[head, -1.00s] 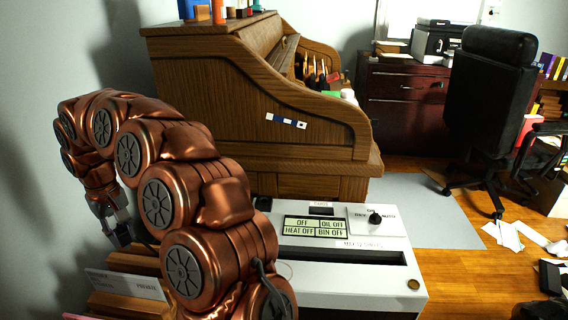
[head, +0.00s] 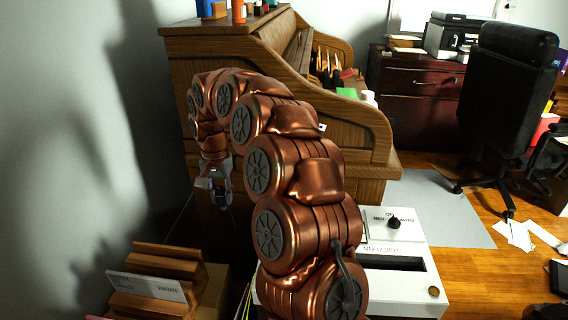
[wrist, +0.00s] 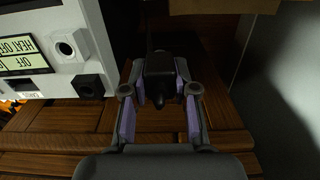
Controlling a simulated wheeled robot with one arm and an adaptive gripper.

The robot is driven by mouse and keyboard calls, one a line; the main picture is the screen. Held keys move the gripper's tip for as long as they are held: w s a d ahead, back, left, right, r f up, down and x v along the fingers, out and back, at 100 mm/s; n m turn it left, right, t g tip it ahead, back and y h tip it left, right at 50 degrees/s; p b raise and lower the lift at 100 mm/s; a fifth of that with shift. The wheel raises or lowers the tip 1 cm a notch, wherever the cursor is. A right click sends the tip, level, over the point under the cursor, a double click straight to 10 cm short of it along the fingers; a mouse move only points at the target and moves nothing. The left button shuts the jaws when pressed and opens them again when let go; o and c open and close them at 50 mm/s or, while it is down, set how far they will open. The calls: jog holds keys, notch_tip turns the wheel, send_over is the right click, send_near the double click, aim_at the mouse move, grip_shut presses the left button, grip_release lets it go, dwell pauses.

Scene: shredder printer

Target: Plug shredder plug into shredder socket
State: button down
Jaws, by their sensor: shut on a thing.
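My gripper (head: 217,188) hangs in front of the wooden desk's side in the head view. In the wrist view my gripper (wrist: 160,92) is shut on a black plug (wrist: 160,72), held between its purple pads. A dark cord seems to lead up from the plug. The white shredder (wrist: 60,20) is to the left of the plug in the wrist view, apart from it. Its side carries a pale round port (wrist: 65,48) and a black block with a round hole (wrist: 87,87); I cannot tell which is the shredder socket. In the head view my arm hides part of the shredder (head: 415,235).
The roll-top desk (head: 345,145) stands behind my arm. A wooden letter rack (head: 165,270) is at the lower left, in front of the grey wall (head: 70,150). An office chair (head: 505,95) is at the right. Papers (head: 515,235) lie on the floor.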

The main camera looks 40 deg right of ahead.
jog(key=s+d+r+m+p, duration=0.1)
jog(key=d+m+p, duration=0.3)
jog(key=d+m, duration=0.5)
jog(key=s+d+r+m+p, duration=0.1)
jog(key=d+m+p, duration=0.4)
jog(key=d+m, duration=0.4)
jog(key=m, duration=0.5)
jog(key=shift+s+r+m, duration=0.4)
jog(key=shift+d+f+b, duration=0.1)
jog(key=shift+b, duration=0.2)
jog(key=shift+f+b, duration=0.95)
jog(key=shift+f, duration=1.8)
jog(key=shift+f+b, duration=0.65)
jog(key=shift+f, duration=1.15)
jog(key=c, duration=0.8)
grip_release()
